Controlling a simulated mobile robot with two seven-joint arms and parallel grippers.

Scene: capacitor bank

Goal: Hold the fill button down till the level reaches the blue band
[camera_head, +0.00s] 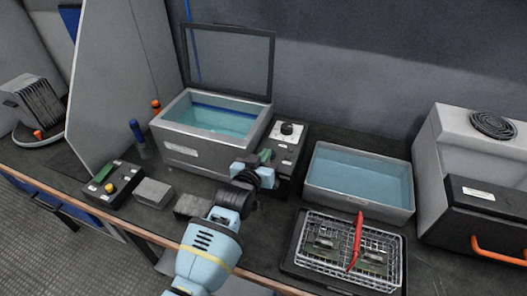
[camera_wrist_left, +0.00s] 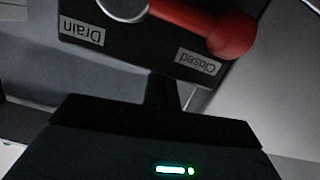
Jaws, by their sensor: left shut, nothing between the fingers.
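The grey tank (camera_head: 186,153) has its clear lid raised. Light blue liquid (camera_head: 212,119) lies inside it, and a dark blue band (camera_head: 222,108) runs along the back inner wall above the liquid surface. My left gripper (camera_head: 262,166) is shut and empty at the tank's front right corner, beside a black control panel (camera_head: 287,145) with a dial. I cannot make out the fill button; the gripper hides part of this area. In the left wrist view, a dark plate reads "Drain" and "Closed", with a red handle (camera_wrist_left: 205,25) across it. My right gripper is out of view.
A black box (camera_head: 110,184) with a yellow button and a grey block (camera_head: 153,192) stand at left. A second open basin (camera_head: 358,178) and a wire basket (camera_head: 345,250) with a red handle are at right. A grey machine (camera_head: 470,150) stands at far right.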

